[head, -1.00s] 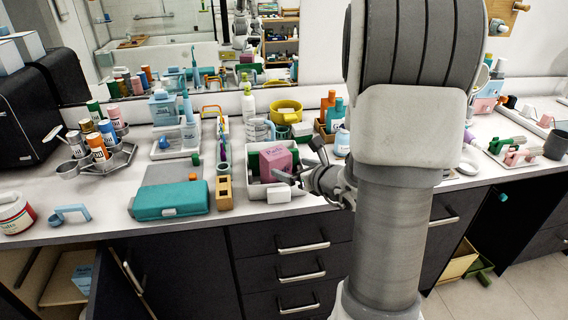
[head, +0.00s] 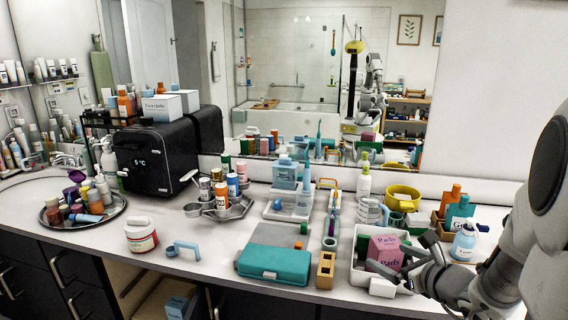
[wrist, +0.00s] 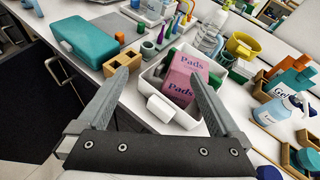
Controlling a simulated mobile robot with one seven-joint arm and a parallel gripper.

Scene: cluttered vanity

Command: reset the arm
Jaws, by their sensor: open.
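My gripper (head: 408,264) is at the right of the head view, over the front part of the counter by a white bin (head: 358,262). In the wrist view my gripper (wrist: 165,82) has its two fingers spread wide with nothing held between them. A pink box marked "Pads" (head: 384,250) stands in the white bin; the box also shows in the wrist view (wrist: 185,77), beyond and between the fingers. I cannot tell whether a finger touches the bin or the box.
A teal case (head: 274,264) and a wooden block (head: 325,270) stand left of the bin. A blue-capped bottle (head: 464,243) and a yellow bowl (head: 402,198) stand right and behind. A black cooler (head: 158,157) and a round tray (head: 112,214) are at left.

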